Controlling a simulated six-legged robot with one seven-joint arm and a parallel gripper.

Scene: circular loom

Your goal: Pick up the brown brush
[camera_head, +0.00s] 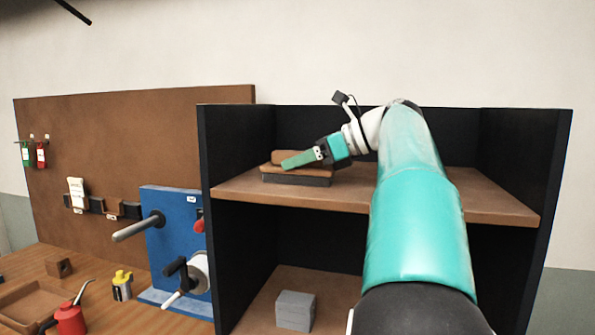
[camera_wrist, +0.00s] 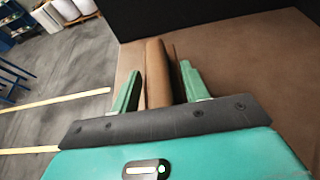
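The brown brush (camera_head: 296,177) lies on the upper shelf at its left side, with a brown top and a dark lower part in the head view. My gripper (camera_head: 287,162) reaches in from the right, its green finger across the near side of the brush top. In the wrist view, the brush (camera_wrist: 158,75) stands between the two green fingers of my gripper (camera_wrist: 159,68). The fingers are apart, with narrow gaps seen on both sides of the brush. The far finger is hidden in the head view.
The upper shelf (camera_head: 480,203) has dark walls on the left, right and back, and is bare right of the brush. A grey block (camera_head: 296,310) sits on the lower shelf. A blue panel (camera_head: 172,228) with handles stands left of the shelf unit.

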